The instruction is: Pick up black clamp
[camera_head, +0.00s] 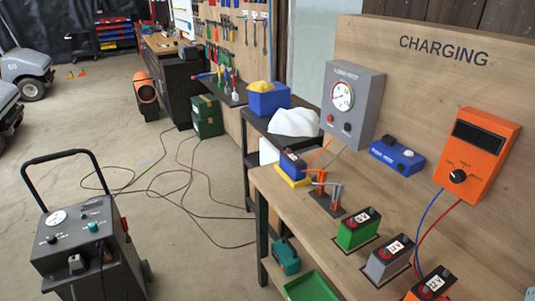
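I cannot clearly pick out a black clamp at this size. On the wooden workbench (400,222), a small dark-based stand (328,207) carries an orange clamp-like piece (318,176) and a greyish upright piece (337,191). Thin orange and grey leads run from there up toward the grey gauge box (366,82) on the backboard. I cannot tell whether either piece is the black clamp. My gripper is not in view.
Green (356,232), grey (390,258) and orange (432,285) batteries stand along the bench. An orange charger (476,155) with blue and red leads hangs on the board. A wheeled charger cart (82,245) stands left; cables cross the floor (190,235) between.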

